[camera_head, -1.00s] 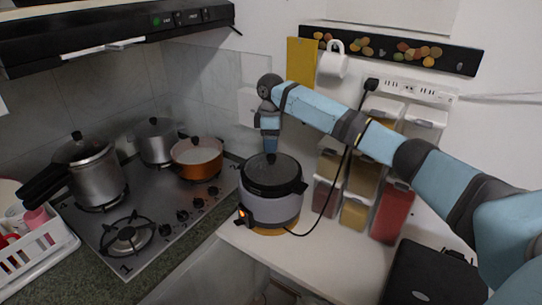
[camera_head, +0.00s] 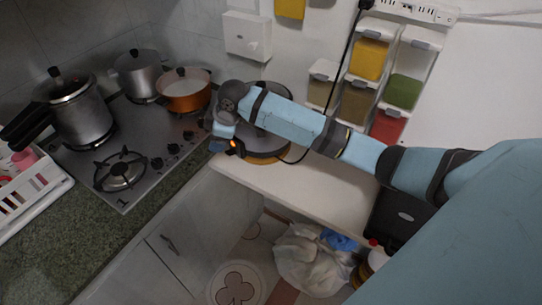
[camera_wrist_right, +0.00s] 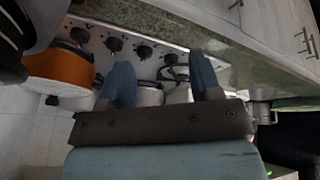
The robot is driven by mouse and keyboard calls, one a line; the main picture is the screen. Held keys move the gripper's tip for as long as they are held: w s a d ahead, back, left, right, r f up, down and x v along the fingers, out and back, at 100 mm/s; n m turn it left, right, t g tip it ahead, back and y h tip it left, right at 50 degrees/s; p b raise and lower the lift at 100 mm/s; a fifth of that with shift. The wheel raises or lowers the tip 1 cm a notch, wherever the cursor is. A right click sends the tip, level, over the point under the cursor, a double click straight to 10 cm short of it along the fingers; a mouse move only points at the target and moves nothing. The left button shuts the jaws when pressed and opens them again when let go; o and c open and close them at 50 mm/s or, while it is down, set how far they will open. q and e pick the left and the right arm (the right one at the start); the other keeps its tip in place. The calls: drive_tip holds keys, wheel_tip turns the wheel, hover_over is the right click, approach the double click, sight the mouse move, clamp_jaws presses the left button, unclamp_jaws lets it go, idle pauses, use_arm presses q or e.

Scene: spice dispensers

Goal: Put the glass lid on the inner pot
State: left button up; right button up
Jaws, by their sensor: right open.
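A dark round rim (camera_head: 278,88) shows above the arm; whether this is the glass lid or the inner pot's opening cannot be told. My right gripper (camera_head: 218,146) is at the cooker's front left, pointing down. In the right wrist view my right gripper (camera_wrist_right: 163,82) has its two blue fingers apart, with nothing held between them. My left gripper is out of view.
The stove (camera_head: 145,150) at left holds an orange pot (camera_head: 186,92), a lidded silver pot (camera_head: 138,76) and a pressure cooker (camera_head: 78,112). Spice dispensers (camera_head: 369,60) hang behind the counter.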

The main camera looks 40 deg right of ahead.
drive_tip(key=s+a+f+m+t+y, duration=0.35)
drive_tip(key=s+a+f, duration=0.5)
drive_tip(key=s, duration=0.45)
drive_tip(key=s+d+f+m+t+h, duration=0.1)
drive_tip(key=s+f+m, duration=0.1)
drive_tip(key=s+f, duration=0.3)
drive_tip(key=s+d+f+m+t+h, duration=0.2)
drive_tip(key=s+f, duration=0.3)
drive_tip(key=s, duration=0.8)
drive_tip(key=shift+s+d+m, duration=0.2)
drive_tip(key=shift+s+m, duration=0.2)
drive_tip(key=shift+m, duration=0.05)
drive_tip(key=shift+t, duration=0.25)
drive_tip(key=shift+d+r+p, duration=0.2)
drive_tip(key=shift+r+p, duration=0.7)
drive_tip(key=shift+p, duration=0.25)
